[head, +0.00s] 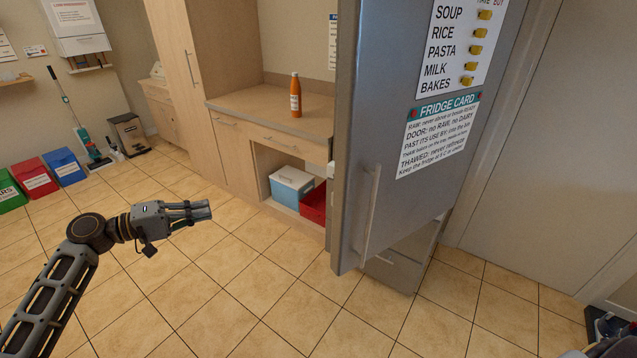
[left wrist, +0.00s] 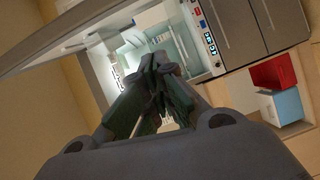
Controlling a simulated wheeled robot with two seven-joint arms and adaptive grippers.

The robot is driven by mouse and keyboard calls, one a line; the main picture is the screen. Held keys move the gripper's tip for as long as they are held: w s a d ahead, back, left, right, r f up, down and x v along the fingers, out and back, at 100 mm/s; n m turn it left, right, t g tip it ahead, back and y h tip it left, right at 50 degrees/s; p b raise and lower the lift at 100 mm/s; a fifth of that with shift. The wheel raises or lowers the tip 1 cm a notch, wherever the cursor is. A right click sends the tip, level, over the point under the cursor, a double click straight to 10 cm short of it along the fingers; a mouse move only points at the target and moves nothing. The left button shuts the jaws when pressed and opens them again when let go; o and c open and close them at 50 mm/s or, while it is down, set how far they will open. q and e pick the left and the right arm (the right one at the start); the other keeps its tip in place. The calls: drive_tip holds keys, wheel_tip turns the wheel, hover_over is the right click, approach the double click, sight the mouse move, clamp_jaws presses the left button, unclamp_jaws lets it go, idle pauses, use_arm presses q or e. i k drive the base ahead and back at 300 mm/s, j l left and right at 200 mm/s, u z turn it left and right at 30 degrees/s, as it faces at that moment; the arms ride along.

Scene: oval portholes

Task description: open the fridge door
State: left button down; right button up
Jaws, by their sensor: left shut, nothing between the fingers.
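The grey fridge door (head: 395,75) stands swung open in the head view, jutting out past the fridge's lower drawer (head: 395,270). Its long vertical handle (head: 371,215) is on the face turned to me, near the left edge. In the left wrist view, the lit fridge inside (left wrist: 131,45) with pale shelves shows past the door (left wrist: 70,35). My left gripper (head: 204,211) is shut and empty, above the floor to the left of the door and apart from it. Its fingers (left wrist: 158,80) show closed in the wrist view. My right gripper is not seen.
A counter (head: 240,110) with an orange bottle (head: 295,95) stands behind the door. Below it are a blue-and-white box (head: 290,187) and a red bin (head: 314,203). Coloured bins (head: 64,166) line the far left. The tiled floor (head: 230,290) in front is clear.

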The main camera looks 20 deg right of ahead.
sight(409, 131)
drive_tip(key=i+l, duration=0.1)
drive_tip(key=l, duration=1.15)
drive_tip(key=i, duration=0.05)
